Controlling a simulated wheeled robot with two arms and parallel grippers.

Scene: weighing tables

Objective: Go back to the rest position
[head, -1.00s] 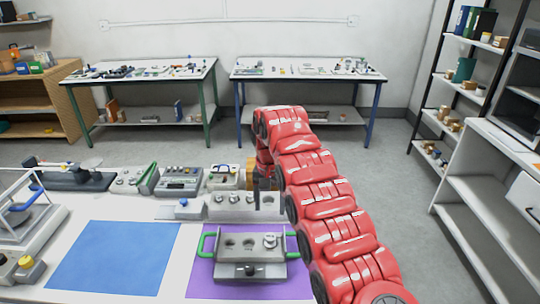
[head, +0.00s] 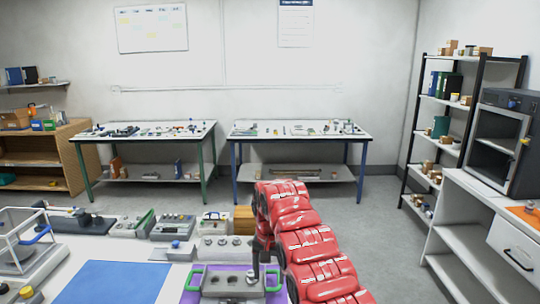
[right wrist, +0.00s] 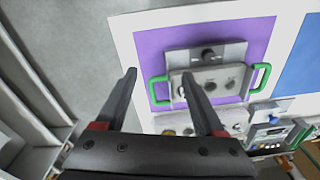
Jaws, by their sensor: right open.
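My right gripper (head: 264,272) hangs at the end of the red right arm, by the grey device with green handles (head: 210,284) on the purple mat (head: 188,296). A small metal weight (head: 251,278) shows in the device in the head view. My left gripper is not in view.
A blue mat (head: 110,282) lies left of the purple one. A grey block with metal weights (head: 218,254) and several instruments stand behind. A glass-sided balance (head: 25,245) is at the left. Shelving (head: 462,125) and a white cabinet (head: 480,205) stand at the right.

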